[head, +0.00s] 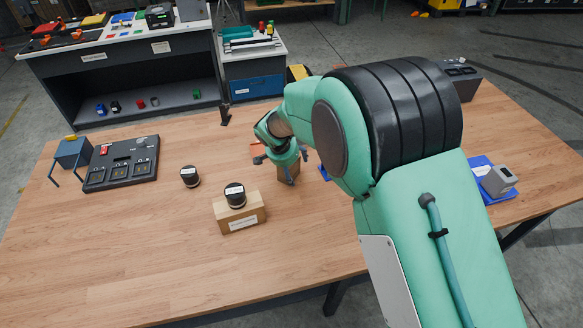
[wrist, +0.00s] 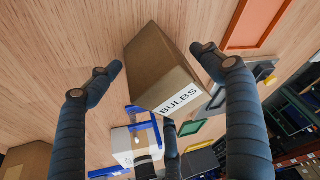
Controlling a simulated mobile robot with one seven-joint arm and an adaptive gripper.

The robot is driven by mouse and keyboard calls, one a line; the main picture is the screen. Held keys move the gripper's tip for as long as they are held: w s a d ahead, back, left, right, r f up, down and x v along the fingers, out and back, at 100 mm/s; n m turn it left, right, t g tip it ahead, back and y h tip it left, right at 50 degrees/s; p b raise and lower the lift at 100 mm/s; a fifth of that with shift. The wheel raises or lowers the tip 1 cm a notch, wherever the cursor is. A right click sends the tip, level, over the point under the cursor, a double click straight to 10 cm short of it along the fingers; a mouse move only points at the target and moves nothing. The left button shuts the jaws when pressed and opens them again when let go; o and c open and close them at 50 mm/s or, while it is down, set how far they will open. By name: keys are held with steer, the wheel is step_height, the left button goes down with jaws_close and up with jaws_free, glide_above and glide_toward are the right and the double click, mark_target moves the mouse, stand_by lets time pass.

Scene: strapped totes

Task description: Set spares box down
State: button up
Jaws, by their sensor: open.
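A cardboard box (wrist: 160,65) labelled BULBS stands between the spread fingers of my gripper (wrist: 162,68) in the wrist view. Gaps show on both sides, so the fingers look apart from it. In the head view, my gripper (head: 283,163) is low over the wooden table, around a small brown box (head: 289,172) that it partly hides. Another cardboard box (head: 240,215) sits on the table, front left of my gripper, with a black labelled canister (head: 235,194) on top. Its front label is too small to read. I see no readable spares label.
A second black canister (head: 190,176) stands left of the boxes. A dark device panel (head: 122,163) and a blue stand (head: 73,152) are at the left. A grey item on a blue base (head: 499,180) is at the right. The table's front left is clear.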

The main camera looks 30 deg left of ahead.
steer(key=p+v, duration=0.1)
steer(key=v, duration=1)
steer(key=shift+s+r, duration=0.2)
steer(key=shift+r, duration=0.05)
steer(key=shift+d+r, duration=0.1)
stand_by(0.5)
steer(key=d+r, duration=0.7)
steer(key=d, duration=0.5)
steer(key=d+r, duration=0.7)
steer(key=d, duration=0.4)
steer(key=d+r, duration=0.7)
steer(key=d, duration=0.5)
steer(key=s+d+r, duration=0.4)
steer(key=s+d, duration=0.6)
steer(key=d, duration=0.4)
steer(key=s+d+t, duration=0.1)
steer(key=s+d, duration=0.8)
steer(key=s, duration=0.5)
steer(key=shift+d+f, duration=0.35)
steer(key=shift+f, duration=0.1)
